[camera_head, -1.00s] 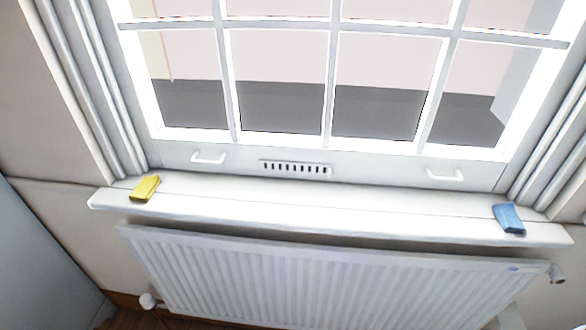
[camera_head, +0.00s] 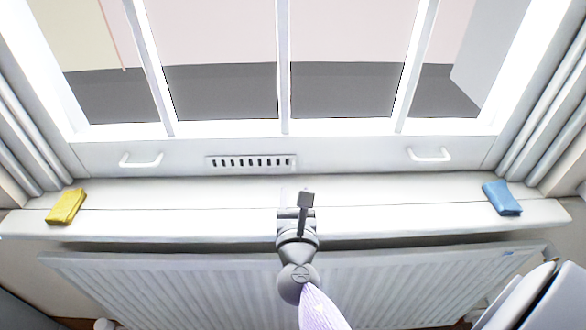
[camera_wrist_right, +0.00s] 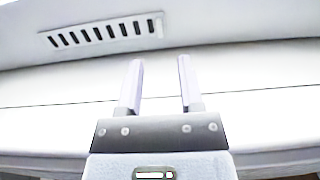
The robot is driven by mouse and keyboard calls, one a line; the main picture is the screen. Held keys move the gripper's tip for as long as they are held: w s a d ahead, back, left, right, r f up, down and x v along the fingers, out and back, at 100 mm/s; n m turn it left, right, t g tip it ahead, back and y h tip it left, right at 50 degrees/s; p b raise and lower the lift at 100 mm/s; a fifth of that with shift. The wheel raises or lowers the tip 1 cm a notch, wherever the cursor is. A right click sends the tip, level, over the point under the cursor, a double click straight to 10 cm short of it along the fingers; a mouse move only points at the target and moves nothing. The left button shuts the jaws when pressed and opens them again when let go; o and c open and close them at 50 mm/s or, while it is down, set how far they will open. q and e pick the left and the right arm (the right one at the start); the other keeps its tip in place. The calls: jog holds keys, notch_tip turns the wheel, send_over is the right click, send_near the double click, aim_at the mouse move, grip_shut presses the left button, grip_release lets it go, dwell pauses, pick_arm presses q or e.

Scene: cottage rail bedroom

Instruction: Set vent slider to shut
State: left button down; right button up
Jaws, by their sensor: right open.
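The vent (camera_head: 251,162) is a pale plate with a row of dark slots, set in the window's bottom rail. Its slots look dark and open; a small tab shows at the right end of the plate in the right wrist view (camera_wrist_right: 158,25). My right gripper (camera_head: 305,195) is in front of the sill, below and right of the vent and apart from it. In the right wrist view the two fingers (camera_wrist_right: 160,85) are spread with nothing between them. My left gripper is not in view.
White lift handles (camera_head: 141,160) (camera_head: 429,155) stick out on either side of the vent. The radiator (camera_head: 180,285) is below. The middle of the sill is clear.

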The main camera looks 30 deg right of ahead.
aim_at(293, 167)
jog(key=b+x, duration=0.1)
jog(key=x, duration=0.6)
jog(key=shift+w+d, duration=0.15)
jog(key=shift+w, duration=0.25)
grip_shut()
dwell(0.9)
